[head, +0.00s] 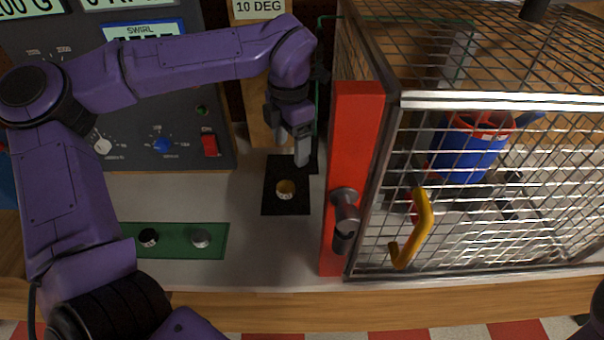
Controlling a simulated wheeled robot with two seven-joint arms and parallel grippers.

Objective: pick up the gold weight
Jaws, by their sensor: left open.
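The gold weight (286,189) is a small short cylinder standing on a black mat (287,208) left of the cage. My left gripper (302,158) is open and points down just above and behind the weight, slightly to its right in the picture. Nothing shows between its fingers, and it looks apart from the weight. My right gripper is not in view; only a dark bit of what may be my right arm shows at the right edge.
A wire cage (500,100) with a red post (355,130) and yellow handle (420,228) stands close right of the mat. A green mat (175,250) holds a black weight (148,237) and a silver weight (200,238). A control panel (185,120) stands behind.

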